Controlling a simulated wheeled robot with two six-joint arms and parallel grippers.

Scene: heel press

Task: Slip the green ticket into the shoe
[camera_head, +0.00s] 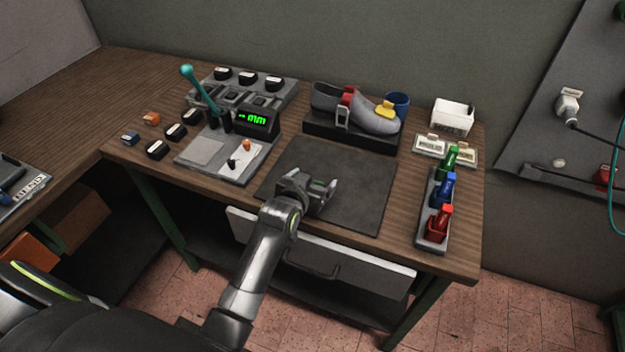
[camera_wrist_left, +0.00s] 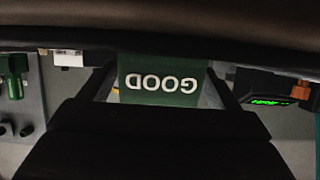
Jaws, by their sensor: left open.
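The grey shoe (camera_head: 372,119) lies on a black stand (camera_head: 350,134) at the back of the table, with a red part and a yellow part on it. My left gripper (camera_head: 322,192) is open, above the dark mat and in front of the shoe, clear of it. In the left wrist view a green ticket (camera_wrist_left: 160,81) marked GOOD shows upside down between the two dark fingers. I cannot tell whether the fingers touch it. In the head view only a small green patch shows at the jaws. My right gripper is not in view.
The dark mat (camera_head: 362,208) is otherwise bare. Left of it stands a lever press (camera_head: 213,110) with a green display (camera_head: 256,119).

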